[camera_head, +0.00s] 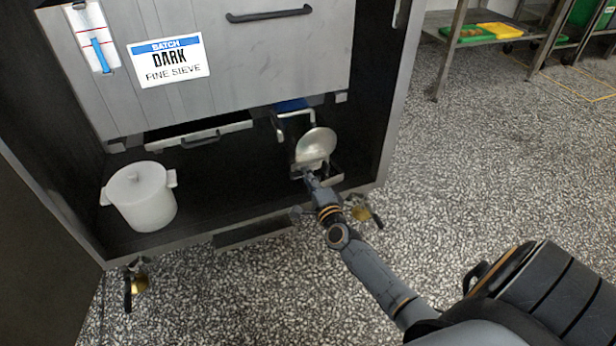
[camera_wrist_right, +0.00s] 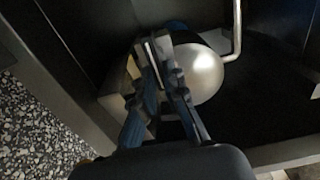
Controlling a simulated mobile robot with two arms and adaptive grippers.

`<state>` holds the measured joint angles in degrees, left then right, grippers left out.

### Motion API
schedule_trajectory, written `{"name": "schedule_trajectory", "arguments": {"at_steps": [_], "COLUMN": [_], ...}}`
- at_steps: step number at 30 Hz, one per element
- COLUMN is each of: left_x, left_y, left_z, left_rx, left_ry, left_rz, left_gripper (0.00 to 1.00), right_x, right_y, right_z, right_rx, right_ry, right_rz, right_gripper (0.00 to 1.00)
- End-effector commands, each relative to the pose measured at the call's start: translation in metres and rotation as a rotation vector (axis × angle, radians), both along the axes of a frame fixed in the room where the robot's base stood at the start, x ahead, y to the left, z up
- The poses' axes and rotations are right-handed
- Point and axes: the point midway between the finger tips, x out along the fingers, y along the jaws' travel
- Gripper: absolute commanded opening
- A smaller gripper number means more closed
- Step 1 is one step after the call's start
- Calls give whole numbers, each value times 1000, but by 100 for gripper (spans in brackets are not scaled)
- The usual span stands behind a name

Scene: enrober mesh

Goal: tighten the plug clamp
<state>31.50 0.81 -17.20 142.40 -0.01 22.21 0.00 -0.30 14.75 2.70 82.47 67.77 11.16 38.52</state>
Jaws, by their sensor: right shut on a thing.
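A round, shiny metal disc (camera_head: 316,146) stands at the outlet inside the open machine cabinet, below a bent metal pipe (camera_head: 294,113). The disc also shows in the right wrist view (camera_wrist_right: 203,78), just right of the fingers. My right gripper (camera_head: 309,176) reaches in at the lower front of the disc. In the wrist view its fingers are close together on a small metal part, the plug clamp (camera_wrist_right: 157,46), beside the disc. The fingers hide much of the clamp, and I cannot tell how tight it is. My left gripper is not in view.
A white lidded pot (camera_head: 143,199) stands on the cabinet floor at left. A label (camera_head: 168,60) reads "BATCH DARK FINE SIEVE". Casters (camera_head: 362,211) stand below the front edge.

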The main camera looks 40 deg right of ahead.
Motion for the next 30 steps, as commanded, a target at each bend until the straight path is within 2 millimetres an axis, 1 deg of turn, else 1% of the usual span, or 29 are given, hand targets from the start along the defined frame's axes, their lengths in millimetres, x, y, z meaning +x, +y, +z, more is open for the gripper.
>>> {"name": "schedule_trajectory", "arguments": {"at_steps": [1,4,25,28,30], "left_x": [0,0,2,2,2], "left_y": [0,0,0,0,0], "left_z": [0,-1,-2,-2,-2], "left_rx": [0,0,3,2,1], "left_ry": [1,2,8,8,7], "left_rz": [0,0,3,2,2], "left_gripper": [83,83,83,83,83], "right_x": [2,2,0,-6,-14], "right_y": [-6,-6,-1,1,3], "right_z": [5,6,1,0,-1], "right_rx": [-2,-2,0,0,1], "right_ry": [-11,-11,-2,0,0], "right_rz": [-10,-10,-2,-2,-1], "right_gripper": [13,34,34,34,34]}}
